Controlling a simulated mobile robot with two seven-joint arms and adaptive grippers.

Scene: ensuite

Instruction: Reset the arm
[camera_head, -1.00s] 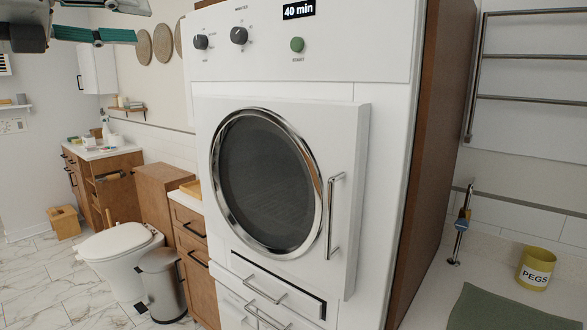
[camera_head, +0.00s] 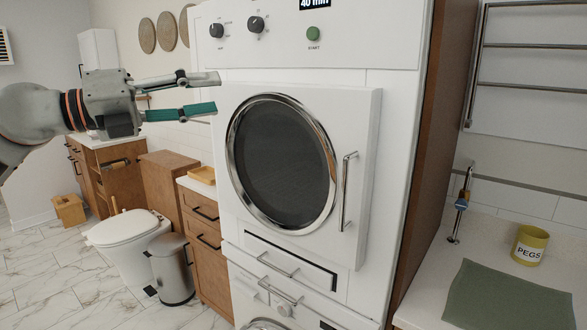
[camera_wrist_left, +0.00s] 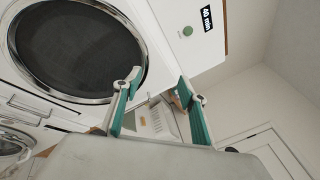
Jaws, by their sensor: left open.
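My left gripper (camera_head: 214,95) comes in from the left in the head view, with grey links and green finger pads. Its fingers are apart and nothing is between them. It is in front of the upper left part of the white dryer (camera_head: 300,84). In the left wrist view the two green fingers (camera_wrist_left: 160,112) also stand apart and empty, with the dryer's round dark door (camera_wrist_left: 80,45) beyond them at the upper left. My right gripper is in neither view.
The dryer has knobs, a green button (camera_head: 313,34) and a vertical door handle (camera_head: 348,190). A toilet (camera_head: 130,238) and a bin (camera_head: 173,268) stand at the lower left. A yellow PEGS pot (camera_head: 530,245) and a green mat (camera_head: 508,295) lie on the right counter.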

